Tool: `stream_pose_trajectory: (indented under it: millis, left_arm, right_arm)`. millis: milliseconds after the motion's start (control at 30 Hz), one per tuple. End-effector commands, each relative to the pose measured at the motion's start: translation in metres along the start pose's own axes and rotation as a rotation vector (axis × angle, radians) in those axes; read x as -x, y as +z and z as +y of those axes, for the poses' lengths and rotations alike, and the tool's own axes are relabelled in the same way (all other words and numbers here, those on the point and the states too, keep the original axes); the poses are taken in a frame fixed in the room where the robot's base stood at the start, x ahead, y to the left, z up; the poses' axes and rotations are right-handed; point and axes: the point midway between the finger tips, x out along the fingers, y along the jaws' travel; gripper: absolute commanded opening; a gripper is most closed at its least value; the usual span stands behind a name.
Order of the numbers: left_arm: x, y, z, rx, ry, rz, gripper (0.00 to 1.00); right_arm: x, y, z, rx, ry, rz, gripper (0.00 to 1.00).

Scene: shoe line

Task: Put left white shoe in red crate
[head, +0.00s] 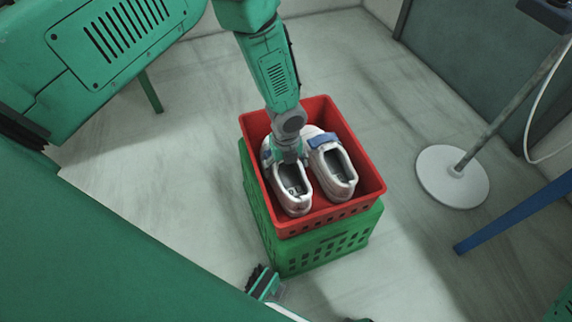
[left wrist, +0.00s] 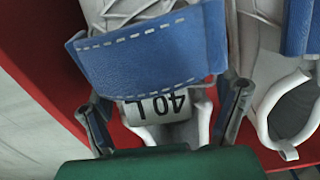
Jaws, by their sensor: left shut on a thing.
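The left white shoe (head: 292,188), with a blue strap, is inside the red crate (head: 262,186), at its left side. My left gripper (head: 287,152) reaches down into the crate and is shut on this shoe near its strap. In the left wrist view, the shoe's blue strap (left wrist: 150,52) and an upside-down "40 L" label (left wrist: 157,106) lie between the fingers (left wrist: 165,112). A second white shoe (head: 333,168) with a blue strap stands beside it on the right in the same crate. Whether the held shoe rests on the crate floor is hidden.
The red crate sits on a green crate (head: 318,252). A round white stand base (head: 452,177) with a pole and a blue bar (head: 512,214) are at the right. The floor around the crates is mostly clear.

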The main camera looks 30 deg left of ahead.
Motion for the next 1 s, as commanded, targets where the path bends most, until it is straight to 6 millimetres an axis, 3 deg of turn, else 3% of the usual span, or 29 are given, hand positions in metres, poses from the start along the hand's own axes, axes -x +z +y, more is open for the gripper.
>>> stream_pose_trajectory:
  millis: [167,200,233,567,667,1000]
  left_arm:
    - [0.001,0.000,0.000,0.000,-0.001,-0.001,0.34]
    - [0.001,0.000,0.000,0.000,-0.001,-0.001,0.94]
    - [0.001,0.000,0.000,0.000,-0.001,-0.001,1.00]
    - [0.005,0.000,0.000,0.001,0.001,0.000,1.00]
    - [0.017,0.001,-0.001,0.001,0.000,-0.001,1.00]
    - [0.088,0.001,-0.002,0.001,-0.003,-0.001,1.00]
  right_arm:
    - [0.001,0.000,0.000,0.000,0.000,0.000,0.00]
    - [0.001,0.000,0.000,0.000,0.000,0.000,0.00]
    - [0.001,0.000,0.000,0.000,0.000,0.000,0.00]
    - [0.001,0.002,0.000,0.000,0.000,0.003,0.00]
    - [0.001,0.002,0.000,0.000,0.000,0.003,0.00]
    - [0.001,0.001,0.000,0.000,0.000,0.003,0.00]
